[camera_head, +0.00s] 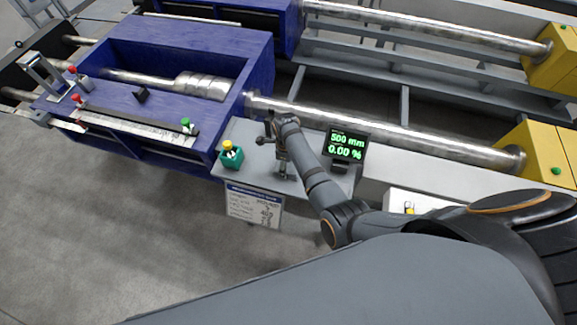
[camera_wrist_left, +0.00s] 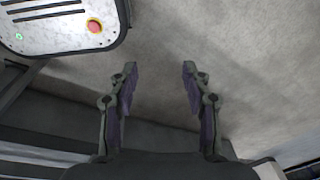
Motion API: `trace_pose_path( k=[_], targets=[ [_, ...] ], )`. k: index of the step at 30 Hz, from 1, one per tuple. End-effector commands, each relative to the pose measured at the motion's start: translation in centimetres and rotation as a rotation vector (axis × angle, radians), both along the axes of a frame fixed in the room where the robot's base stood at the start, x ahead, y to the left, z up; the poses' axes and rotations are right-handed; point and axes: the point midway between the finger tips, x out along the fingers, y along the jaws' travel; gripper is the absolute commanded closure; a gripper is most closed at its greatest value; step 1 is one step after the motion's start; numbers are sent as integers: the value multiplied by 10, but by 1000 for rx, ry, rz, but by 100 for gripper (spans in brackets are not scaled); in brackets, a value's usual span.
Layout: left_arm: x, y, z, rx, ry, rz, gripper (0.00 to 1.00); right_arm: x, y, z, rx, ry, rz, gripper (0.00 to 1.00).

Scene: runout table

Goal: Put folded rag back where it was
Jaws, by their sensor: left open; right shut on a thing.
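My right gripper (camera_head: 283,165) is over the small grey table (camera_head: 250,135), between the teal box and the display. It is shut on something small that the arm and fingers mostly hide. I cannot make out its shape or colour. I cannot pick out a folded rag anywhere in the head view. My left gripper (camera_wrist_left: 158,68) shows in the left wrist view, open and empty, with bare grey floor beyond its fingers. It is not in the head view.
A teal box with a yellow knob (camera_head: 231,155) stands on the table's left edge. A display (camera_head: 345,145) reads 500 mm and 0.00 %. A paper sign (camera_head: 254,204) hangs at the front. A blue machine (camera_head: 150,80) and steel bars (camera_head: 390,130) lie behind.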

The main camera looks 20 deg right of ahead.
Motion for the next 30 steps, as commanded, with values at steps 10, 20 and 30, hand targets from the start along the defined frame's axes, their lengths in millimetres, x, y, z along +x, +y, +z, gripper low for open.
trace_pose_path(
  k=[10, 20, 30],
  targets=[
    [-14, 1, 0, 2, 20, 1, 51, -1, -1, -3, -1, 2, 1, 28],
    [-15, 2, 0, 3, 22, 0, 51, -1, -1, -2, -1, 2, 1, 12],
    [-12, 1, 18, 2, 18, 1, 51, -1, -1, 17, -2, 3, 1, 12]
  ],
)
